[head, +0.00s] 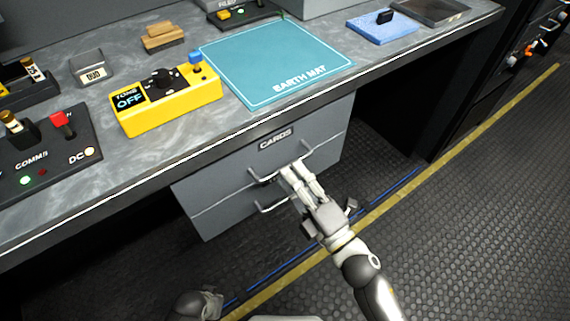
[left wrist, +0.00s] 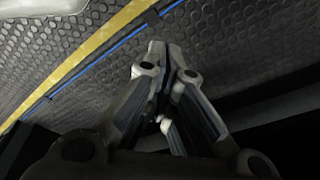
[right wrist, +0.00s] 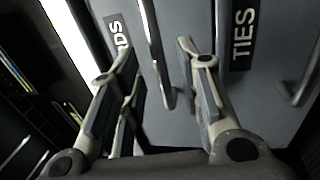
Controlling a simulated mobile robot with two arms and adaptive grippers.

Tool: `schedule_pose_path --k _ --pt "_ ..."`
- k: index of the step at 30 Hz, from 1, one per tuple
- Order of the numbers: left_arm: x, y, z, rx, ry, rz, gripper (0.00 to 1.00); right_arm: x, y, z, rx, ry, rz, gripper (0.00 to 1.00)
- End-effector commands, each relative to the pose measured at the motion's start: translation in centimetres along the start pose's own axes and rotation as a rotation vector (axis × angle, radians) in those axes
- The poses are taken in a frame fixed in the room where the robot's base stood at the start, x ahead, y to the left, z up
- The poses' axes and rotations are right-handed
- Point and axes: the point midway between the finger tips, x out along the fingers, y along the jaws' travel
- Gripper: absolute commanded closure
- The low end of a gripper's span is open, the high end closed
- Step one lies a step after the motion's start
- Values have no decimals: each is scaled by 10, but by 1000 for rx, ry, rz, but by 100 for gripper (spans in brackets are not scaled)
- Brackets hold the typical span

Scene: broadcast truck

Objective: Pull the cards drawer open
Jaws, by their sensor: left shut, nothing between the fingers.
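The cards drawer (head: 222,182) is the upper grey front under the counter, labelled CARDS, and looks closed. Its bar handle (head: 262,180) is partly hidden by my right gripper (head: 292,170). In the right wrist view that gripper (right wrist: 158,50) is open, with the handle (right wrist: 152,45) between its two fingers; neither finger is clearly closed on it. My left gripper (left wrist: 165,55) is shut and empty in the left wrist view, over the dark floor, away from the drawer.
A lower drawer with its own handle (head: 272,209) sits below; its label ending in TIES (right wrist: 243,40) shows in the right wrist view. The counter carries a yellow tone box (head: 170,103) and a teal earth mat (head: 270,60). Studded floor (head: 480,200) at right is clear.

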Motion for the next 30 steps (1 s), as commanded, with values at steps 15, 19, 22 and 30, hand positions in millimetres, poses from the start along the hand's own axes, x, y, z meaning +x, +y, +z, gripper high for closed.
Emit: schedule_pose_path --k 15,19,22,30 --pt "8 0 8 1 -5 0 100 35 0 0 1 0 0 67" --pt "9 0 9 1 -7 0 100 35 0 0 1 0 0 69" --pt "9 0 8 1 -7 0 100 35 0 0 1 0 0 82" --pt "8 0 4 2 -2 0 100 35 0 0 1 0 -1 100"
